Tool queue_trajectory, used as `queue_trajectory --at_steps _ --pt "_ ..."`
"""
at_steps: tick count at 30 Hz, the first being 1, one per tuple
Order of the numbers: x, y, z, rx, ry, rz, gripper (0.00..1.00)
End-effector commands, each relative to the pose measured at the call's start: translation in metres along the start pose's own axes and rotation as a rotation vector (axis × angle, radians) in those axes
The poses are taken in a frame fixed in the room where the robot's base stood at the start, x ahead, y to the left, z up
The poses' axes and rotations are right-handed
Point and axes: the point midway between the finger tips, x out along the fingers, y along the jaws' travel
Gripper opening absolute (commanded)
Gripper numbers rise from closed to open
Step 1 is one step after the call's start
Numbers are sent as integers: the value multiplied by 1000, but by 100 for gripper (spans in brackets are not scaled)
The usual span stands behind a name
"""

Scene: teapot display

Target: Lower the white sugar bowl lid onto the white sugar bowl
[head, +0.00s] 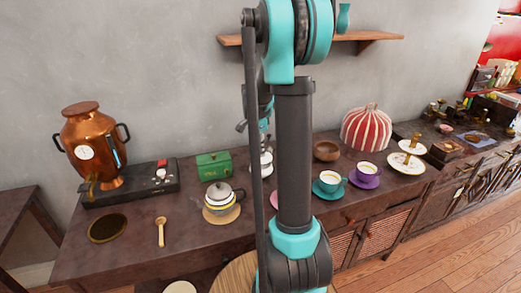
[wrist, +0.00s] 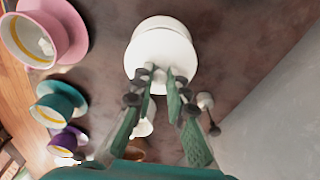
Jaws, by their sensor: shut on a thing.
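The white sugar bowl (wrist: 163,22) shows at the upper middle of the wrist view. The white lid (wrist: 155,56) appears in front of it, overlapping it in this view. My gripper (wrist: 160,78) is shut on the lid, with its green-padded fingers on either side of the small knob. I cannot tell whether the lid touches the bowl's rim or is just above it. In the head view, a white piece of the sugar bowl (head: 266,165) shows beside my arm, which hides most of it and the gripper tips.
A pink cup (wrist: 38,35), teal cup (wrist: 52,108) and purple cup (wrist: 66,142) stand left in the wrist view. In the head view, a green tin (head: 213,166) and a teapot (head: 222,196) stand left of my arm, a wooden bowl (head: 326,151) and striped cozy (head: 366,128) right.

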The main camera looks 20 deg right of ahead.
Motion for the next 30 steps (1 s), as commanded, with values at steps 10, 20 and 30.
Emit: queue_trajectory --at_steps 10,20,30 --pt "1 0 0 0 0 0 0" --pt "12 0 2 0 0 0 0" --pt "22 0 3 0 0 0 0"
